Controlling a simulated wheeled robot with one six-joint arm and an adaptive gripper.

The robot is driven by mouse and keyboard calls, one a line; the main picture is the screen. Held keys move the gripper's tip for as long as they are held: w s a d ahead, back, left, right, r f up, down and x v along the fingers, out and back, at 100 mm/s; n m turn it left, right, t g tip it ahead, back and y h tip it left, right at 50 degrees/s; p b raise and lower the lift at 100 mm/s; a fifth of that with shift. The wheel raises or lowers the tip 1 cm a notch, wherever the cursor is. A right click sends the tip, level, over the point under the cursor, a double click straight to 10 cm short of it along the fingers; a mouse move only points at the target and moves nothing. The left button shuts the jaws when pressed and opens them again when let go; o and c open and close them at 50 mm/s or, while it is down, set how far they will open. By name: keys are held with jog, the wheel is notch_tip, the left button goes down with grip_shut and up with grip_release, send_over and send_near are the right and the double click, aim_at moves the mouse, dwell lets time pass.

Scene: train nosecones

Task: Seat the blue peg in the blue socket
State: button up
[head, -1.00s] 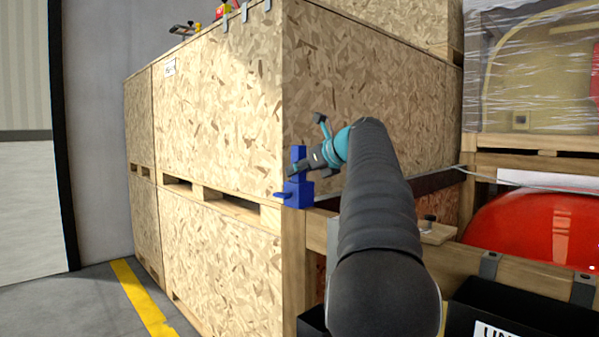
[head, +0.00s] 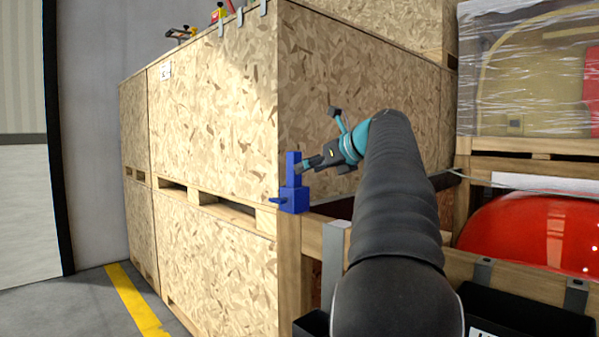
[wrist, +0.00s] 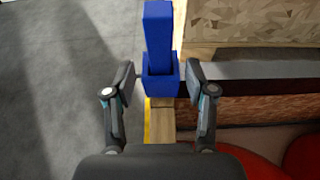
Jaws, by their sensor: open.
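The blue peg (head: 294,168) stands upright in the blue socket (head: 293,200), a block at the corner of the wooden crates. In the wrist view, the peg (wrist: 158,30) rises from the socket's (wrist: 160,86) top opening; its lower end is hidden inside. How deep it sits cannot be told. My gripper (head: 303,167) is just right of the peg in the head view, with its fingers pointing at it. In the wrist view, my gripper (wrist: 159,70) is open, one finger on each side and clear of the peg and socket. It holds nothing.
A large chipboard crate (head: 212,128) stands behind and left of the socket. A wooden beam (head: 288,250) runs below it. A red rounded nosecone (head: 535,232) lies at the right. Grey floor with a yellow line (head: 137,300) is open at the left.

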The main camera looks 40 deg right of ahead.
jog(key=shift+v, duration=2.8)
jog(key=s+a+f+n+g, duration=0.1)
jog(key=a+f+n+g, duration=0.1)
jog(key=a+f+n, duration=0.45)
jog(key=a+f+n+g, duration=0.1)
jog(key=a+f+n, duration=0.3)
jog(key=a, duration=0.6)
jog(key=s+a+f+n+g, duration=0.1)
jog(key=a+f+n+g, duration=0.1)
jog(key=a+f+n, duration=0.5)
jog(key=s+a+f+n+g+p, duration=0.1)
jog(key=s+a+f+n, duration=0.6)
jog(key=s+f+n, duration=0.1)
jog(key=s+a+f+n+g+h+p, duration=0.1)
jog(key=s+a+f+n, duration=0.6)
jog(key=s+f+n, duration=0.2)
jog(key=shift+f+n+g, duration=0.35)
jog(key=shift+f+g, duration=0.05)
jog(key=shift+f, duration=0.55)
